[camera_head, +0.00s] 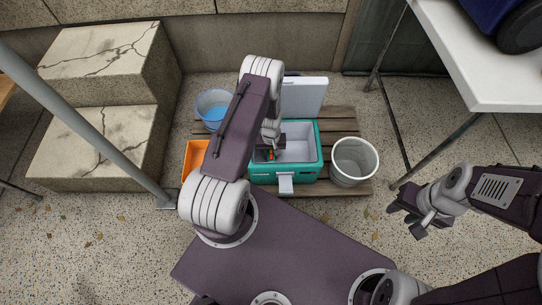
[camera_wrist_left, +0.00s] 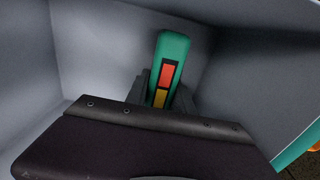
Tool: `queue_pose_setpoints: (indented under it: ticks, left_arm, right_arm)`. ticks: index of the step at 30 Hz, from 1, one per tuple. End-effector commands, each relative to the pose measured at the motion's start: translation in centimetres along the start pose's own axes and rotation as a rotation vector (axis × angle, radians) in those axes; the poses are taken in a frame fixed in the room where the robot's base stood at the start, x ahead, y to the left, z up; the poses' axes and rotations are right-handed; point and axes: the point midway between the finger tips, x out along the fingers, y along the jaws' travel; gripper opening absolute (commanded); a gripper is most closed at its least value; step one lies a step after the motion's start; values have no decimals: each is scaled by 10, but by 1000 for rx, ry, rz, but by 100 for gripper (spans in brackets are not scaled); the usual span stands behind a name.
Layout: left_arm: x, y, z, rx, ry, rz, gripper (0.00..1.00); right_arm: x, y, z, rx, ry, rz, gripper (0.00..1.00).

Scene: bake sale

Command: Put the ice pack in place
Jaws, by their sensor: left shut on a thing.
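The teal cooler (camera_head: 318,155) stands open on a low slatted wooden pallet, its pale lid (camera_head: 305,98) swung back. My left gripper (camera_head: 271,150) reaches down inside its left part. In the left wrist view the gripper (camera_wrist_left: 163,100) is shut on a teal block with a red and yellow label, apparently the ice pack (camera_wrist_left: 172,50). Grey cooler walls surround it. The pack's lower part is hidden behind the gripper, so I cannot tell whether it touches the floor. My right gripper (camera_head: 405,220) is open and empty, well right of the cooler.
A bucket with blue contents (camera_head: 213,106) and an orange box (camera_head: 193,158) stand left of the cooler. A pale bucket (camera_head: 355,160) stands close on its right. A white table (camera_head: 490,60) is at upper right, and stone steps (camera_head: 95,145) at left.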

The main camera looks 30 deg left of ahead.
Motion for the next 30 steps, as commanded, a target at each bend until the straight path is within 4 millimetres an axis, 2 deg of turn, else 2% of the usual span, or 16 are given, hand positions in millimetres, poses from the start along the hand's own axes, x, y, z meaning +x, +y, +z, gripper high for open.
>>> queue_pose_setpoints:
  ticks: [8,9,10,11,20,23,30]
  left_arm:
    - [3,0,0,0,0,0,0]
    - [2,0,0,0,0,0,40]
    - [2,0,0,0,0,0,48]
    - [2,0,0,0,0,0,51]
    - [-1,0,0,0,0,0,51]
    - [-17,0,0,0,1,0,51]
    - [-83,0,-1,0,3,1,51]
  right_arm:
    - [2,0,0,0,1,0,36]
    - [0,0,0,0,1,0,36]
    - [0,0,0,0,1,0,36]
    - [0,0,0,0,1,0,36]
    - [-2,0,0,0,1,0,36]
    - [-13,0,-2,0,0,0,36]
    - [-54,-1,-6,0,1,0,36]
